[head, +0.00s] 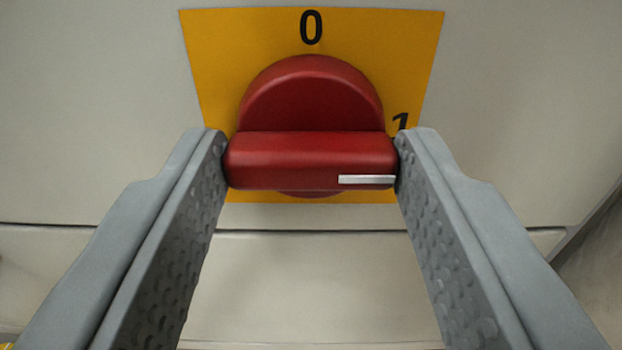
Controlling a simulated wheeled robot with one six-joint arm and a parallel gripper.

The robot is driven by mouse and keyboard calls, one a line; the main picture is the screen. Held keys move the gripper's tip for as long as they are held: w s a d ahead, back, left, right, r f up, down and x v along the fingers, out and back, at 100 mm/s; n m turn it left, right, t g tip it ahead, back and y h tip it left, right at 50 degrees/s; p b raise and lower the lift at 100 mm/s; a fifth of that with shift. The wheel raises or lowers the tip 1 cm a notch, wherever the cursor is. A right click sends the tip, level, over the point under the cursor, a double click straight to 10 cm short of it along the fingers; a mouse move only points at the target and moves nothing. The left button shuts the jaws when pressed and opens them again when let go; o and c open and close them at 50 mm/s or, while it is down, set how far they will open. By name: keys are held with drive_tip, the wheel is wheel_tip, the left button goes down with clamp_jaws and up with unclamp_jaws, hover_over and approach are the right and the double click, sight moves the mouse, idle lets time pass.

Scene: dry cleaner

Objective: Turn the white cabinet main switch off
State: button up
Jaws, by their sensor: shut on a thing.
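The main switch is a red rotary knob (311,95) on a yellow plate (222,60) fixed to the white cabinet (100,90). The plate shows a black "0" at the top and a "1" at the right. The knob's handle bar (290,160) lies level, and its white line mark is at the right end, on the side of the "1". My gripper (311,160) is shut on the handle bar, one finger against each end. The fingers hide part of the plate's lower corners.
A dark horizontal seam runs across the cabinet below the plate, with a lower white panel (310,285) under it. The cabinet's edge shows at the right, with a grey surface (600,260) beyond it. No loose object stands near the knob.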

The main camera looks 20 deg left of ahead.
drive_tip(key=n, duration=0.9)
drive_tip(key=shift+n, duration=0.3)
drive_tip(key=n, duration=0.4)
drive_tip(key=shift+f, duration=0.1)
drive_tip(key=shift+n, duration=2.1)
drive_tip(key=o, duration=1)
drive_tip(key=shift+s, duration=0.1)
drive_tip(key=v, duration=1.7)
drive_tip(key=shift+s, duration=0.15)
